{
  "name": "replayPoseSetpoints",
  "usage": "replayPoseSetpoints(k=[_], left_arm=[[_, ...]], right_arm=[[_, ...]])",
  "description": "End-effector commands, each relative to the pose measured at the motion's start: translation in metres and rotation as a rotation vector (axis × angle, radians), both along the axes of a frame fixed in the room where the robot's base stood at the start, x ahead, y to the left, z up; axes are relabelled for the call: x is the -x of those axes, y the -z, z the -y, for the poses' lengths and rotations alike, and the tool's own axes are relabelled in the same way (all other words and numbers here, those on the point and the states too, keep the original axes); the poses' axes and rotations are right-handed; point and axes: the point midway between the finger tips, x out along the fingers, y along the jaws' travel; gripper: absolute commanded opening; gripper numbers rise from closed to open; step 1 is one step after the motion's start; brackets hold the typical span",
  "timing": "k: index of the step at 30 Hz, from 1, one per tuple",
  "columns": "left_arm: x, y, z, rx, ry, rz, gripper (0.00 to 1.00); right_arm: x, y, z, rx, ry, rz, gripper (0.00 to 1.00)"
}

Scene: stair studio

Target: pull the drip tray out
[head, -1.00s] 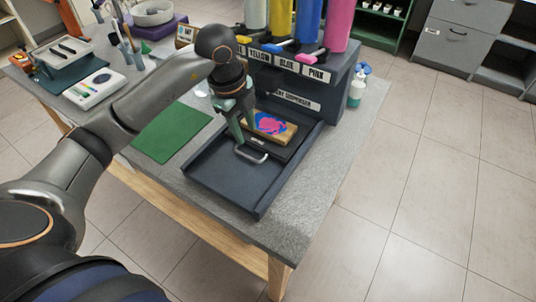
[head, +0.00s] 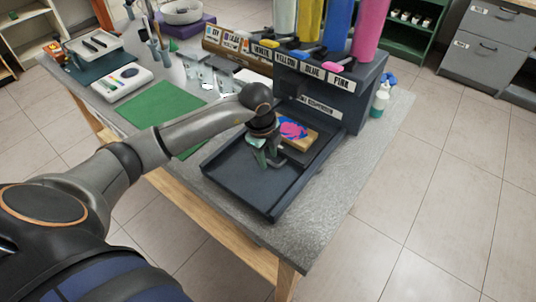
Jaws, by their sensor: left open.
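The dark paint dispenser (head: 341,86) stands on the grey table, with a walled dark bed (head: 235,178) in front of it. The drip tray (head: 299,154) lies in this bed, under the dispenser's front. A wooden block (head: 311,138) with pink and blue paint on top sits on the tray. The tray's grey handle (head: 284,160) faces the front and is partly hidden by my left gripper (head: 265,164). That gripper is open, pointing down at the handle; I cannot tell whether it touches it. My right gripper is not in view.
A green mat (head: 158,110) lies to the left. A wooden rack (head: 232,44) and clear stands (head: 205,72) are behind my left arm. A soap bottle (head: 380,98) stands right of the dispenser. The front part of the bed is empty.

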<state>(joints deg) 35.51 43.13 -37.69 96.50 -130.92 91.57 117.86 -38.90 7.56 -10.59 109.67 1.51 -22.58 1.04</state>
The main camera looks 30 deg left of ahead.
Motion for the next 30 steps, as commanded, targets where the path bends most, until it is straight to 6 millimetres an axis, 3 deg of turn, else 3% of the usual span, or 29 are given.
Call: replayPoseSetpoints(k=[7,18,30], left_arm=[[-0.0001,0.0009,0.0002,0.0,0.0,-0.001,0.42],[-0.0001,0.0004,0.0002,0.001,0.001,0.0,0.01],[-0.0001,0.0003,0.0001,0.0,0.0,0.0,0.0]], right_arm=[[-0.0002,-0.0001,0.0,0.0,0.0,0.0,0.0],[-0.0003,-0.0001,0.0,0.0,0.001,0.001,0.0],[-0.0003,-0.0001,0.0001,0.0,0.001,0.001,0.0]])
